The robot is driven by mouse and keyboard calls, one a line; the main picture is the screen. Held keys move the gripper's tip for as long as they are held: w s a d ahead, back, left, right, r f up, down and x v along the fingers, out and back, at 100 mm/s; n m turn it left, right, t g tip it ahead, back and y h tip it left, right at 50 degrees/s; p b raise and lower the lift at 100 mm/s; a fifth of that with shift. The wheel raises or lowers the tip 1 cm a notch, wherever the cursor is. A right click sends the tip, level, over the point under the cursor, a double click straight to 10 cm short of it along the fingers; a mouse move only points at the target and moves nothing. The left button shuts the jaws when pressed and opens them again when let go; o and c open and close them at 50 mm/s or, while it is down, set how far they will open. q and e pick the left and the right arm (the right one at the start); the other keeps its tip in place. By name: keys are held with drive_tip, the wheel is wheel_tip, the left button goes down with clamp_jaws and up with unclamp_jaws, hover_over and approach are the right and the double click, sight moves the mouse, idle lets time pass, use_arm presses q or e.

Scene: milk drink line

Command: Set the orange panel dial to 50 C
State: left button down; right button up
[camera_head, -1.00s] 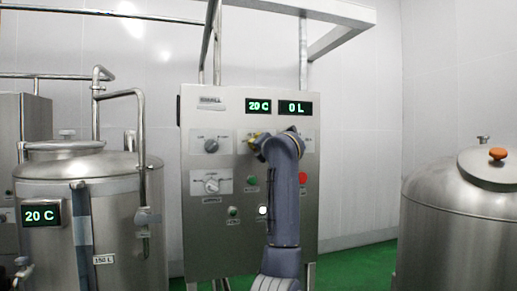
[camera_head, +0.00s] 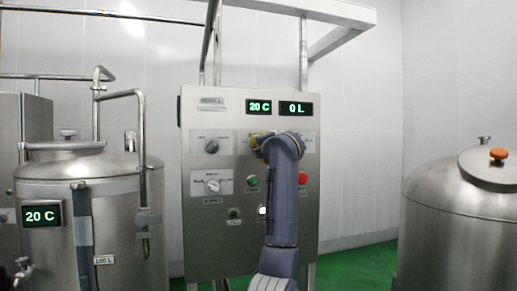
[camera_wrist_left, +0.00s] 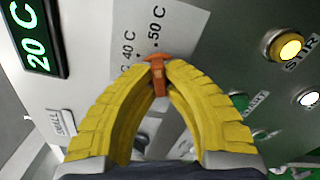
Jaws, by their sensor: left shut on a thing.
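The orange dial (camera_wrist_left: 159,76) shows in the left wrist view, on a pale label plate with printed marks "40 C" and "50 C" beside it. My left gripper (camera_wrist_left: 157,65) has its yellow fingertips closed on the dial. In the head view my left gripper (camera_head: 258,140) is at the panel's upper middle, and my arm hides the dial there. The panel (camera_head: 228,250) is steel. Its temperature display (camera_head: 259,107) reads 20 C and also shows in the left wrist view (camera_wrist_left: 37,38). The dial's exact pointing is hard to tell. My right gripper is out of view.
A second display (camera_head: 296,109) reads 0 L. Two other knobs (camera_head: 211,146) sit left of my arm, with green and red buttons near it. A lit STIR button (camera_wrist_left: 290,47) is close to the gripper. Steel tanks (camera_head: 90,215) stand on both sides.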

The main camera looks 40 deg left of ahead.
use_arm(q)
drive_tip(key=shift+r, duration=0.1)
drive_tip(key=c, duration=1.5)
unclamp_jaws()
drive_tip(key=shift+o, duration=0.2)
drive_tip(key=v, duration=1.2)
